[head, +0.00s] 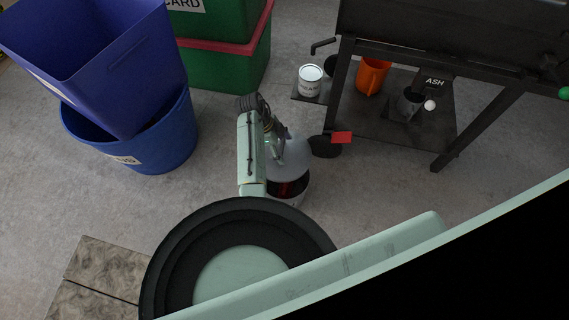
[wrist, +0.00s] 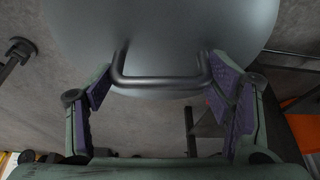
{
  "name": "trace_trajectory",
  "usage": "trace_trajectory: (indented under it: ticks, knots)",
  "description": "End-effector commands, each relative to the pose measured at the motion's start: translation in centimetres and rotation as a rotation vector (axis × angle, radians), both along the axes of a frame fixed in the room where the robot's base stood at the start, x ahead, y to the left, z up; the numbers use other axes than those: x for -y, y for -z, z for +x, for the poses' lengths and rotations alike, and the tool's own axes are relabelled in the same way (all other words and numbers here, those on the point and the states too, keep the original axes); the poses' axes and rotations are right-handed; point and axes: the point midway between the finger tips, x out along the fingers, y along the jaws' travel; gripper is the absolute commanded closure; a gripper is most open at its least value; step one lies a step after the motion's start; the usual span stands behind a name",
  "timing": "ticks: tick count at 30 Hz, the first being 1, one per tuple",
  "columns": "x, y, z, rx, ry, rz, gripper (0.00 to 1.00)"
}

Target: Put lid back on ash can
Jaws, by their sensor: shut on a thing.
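The lid is a smooth grey round metal piece with a bent bar handle. In the wrist view the lid (wrist: 165,35) fills the top, and its handle (wrist: 160,82) lies between the two purple-padded fingers of my gripper (wrist: 165,90). My gripper is shut on this handle. In the head view my gripper (head: 272,132) is at mid-picture, over the floor, with the grey lid (head: 294,155) at its lower right. A dark container with an ASH label (head: 435,82) stands on the stand's lower shelf, right of my gripper. Its opening cannot be made out clearly.
A dark stand (head: 345,90) with legs and a low shelf is at the right. It bears an orange container (head: 372,75), a white tin (head: 311,80) and a dark grey cup (head: 408,103). Blue bins (head: 130,130) and a green bin (head: 235,65) stand left.

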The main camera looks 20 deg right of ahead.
Motion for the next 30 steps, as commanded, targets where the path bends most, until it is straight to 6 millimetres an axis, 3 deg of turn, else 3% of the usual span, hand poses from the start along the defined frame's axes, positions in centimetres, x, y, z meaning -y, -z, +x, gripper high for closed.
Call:
trace_trajectory:
  ticks: [3, 8, 17, 30]
  knots:
    - [-0.3, 2.1, -2.4, -0.001, 0.001, -0.001, 0.59]
    - [-0.6, 3.1, -3.8, 0.001, 0.001, -0.002, 0.59]
    - [-0.6, 4.4, -3.9, 0.001, 0.001, -0.001, 0.59]
    - [-0.6, 8.5, -3.9, 0.001, 0.001, -0.001, 0.59]
